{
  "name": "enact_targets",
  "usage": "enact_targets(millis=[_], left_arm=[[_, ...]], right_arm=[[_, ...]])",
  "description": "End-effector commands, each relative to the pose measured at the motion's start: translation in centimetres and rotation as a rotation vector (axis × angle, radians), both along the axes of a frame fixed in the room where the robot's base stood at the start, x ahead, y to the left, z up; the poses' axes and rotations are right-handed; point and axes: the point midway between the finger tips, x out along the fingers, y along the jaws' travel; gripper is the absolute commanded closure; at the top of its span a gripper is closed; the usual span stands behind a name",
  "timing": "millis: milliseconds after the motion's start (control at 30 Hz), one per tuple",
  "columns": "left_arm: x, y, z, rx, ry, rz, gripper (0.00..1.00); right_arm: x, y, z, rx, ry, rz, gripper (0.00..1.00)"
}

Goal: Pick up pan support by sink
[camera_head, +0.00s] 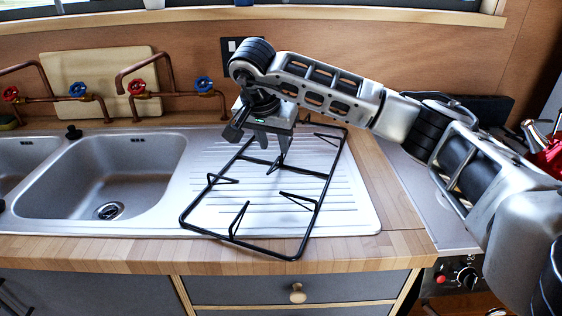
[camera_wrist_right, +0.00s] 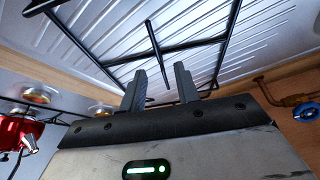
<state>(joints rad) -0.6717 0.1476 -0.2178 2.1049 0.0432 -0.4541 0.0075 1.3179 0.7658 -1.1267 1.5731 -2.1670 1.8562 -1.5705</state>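The pan support (camera_head: 321,198), a black wire frame with inward prongs, lies on the ribbed steel drainboard right of the sink (camera_head: 103,180). Its near end overhangs the wooden counter edge. My right gripper (camera_head: 271,163) points down over the far part of the frame, near a prong. In the right wrist view the two grey fingers (camera_wrist_right: 160,88) are apart, and a prong of the pan support (camera_wrist_right: 157,52) shows between them. I cannot tell whether they touch it. My left gripper is not in view.
Copper pipes with red and blue taps (camera_head: 78,90) and a wooden board (camera_head: 98,72) stand behind the sink. A stove (camera_head: 428,205) with a red kettle (camera_head: 548,152) is at the right. The wooden counter front (camera_head: 110,250) is clear.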

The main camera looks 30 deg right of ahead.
Motion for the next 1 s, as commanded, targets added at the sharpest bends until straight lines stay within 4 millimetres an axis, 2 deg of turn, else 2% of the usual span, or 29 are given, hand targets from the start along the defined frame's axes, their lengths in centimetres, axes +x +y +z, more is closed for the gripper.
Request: enact_targets(millis=[233, 367, 633, 667, 767, 1000], left_arm=[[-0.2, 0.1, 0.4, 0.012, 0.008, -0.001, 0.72], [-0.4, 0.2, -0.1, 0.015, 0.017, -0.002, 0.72], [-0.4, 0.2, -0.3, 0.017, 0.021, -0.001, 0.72], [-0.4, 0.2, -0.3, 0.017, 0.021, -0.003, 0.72], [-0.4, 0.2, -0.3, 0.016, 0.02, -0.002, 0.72], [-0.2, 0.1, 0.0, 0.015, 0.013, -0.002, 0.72]], right_arm=[[0.9, -1.7, -2.7, 0.001, 0.006, -0.002, 0.68], [1.2, -2.0, -4.2, 0.001, 0.003, -0.001, 0.68], [1.4, -2.1, -4.5, 0.001, 0.0, 0.0, 0.68], [1.4, -2.1, -4.5, 0.001, 0.0, 0.0, 0.71], [1.4, -2.1, -4.5, 0.001, 0.001, 0.0, 0.99], [1.4, -2.1, -4.5, 0.001, 0.001, 0.001, 1.0]])
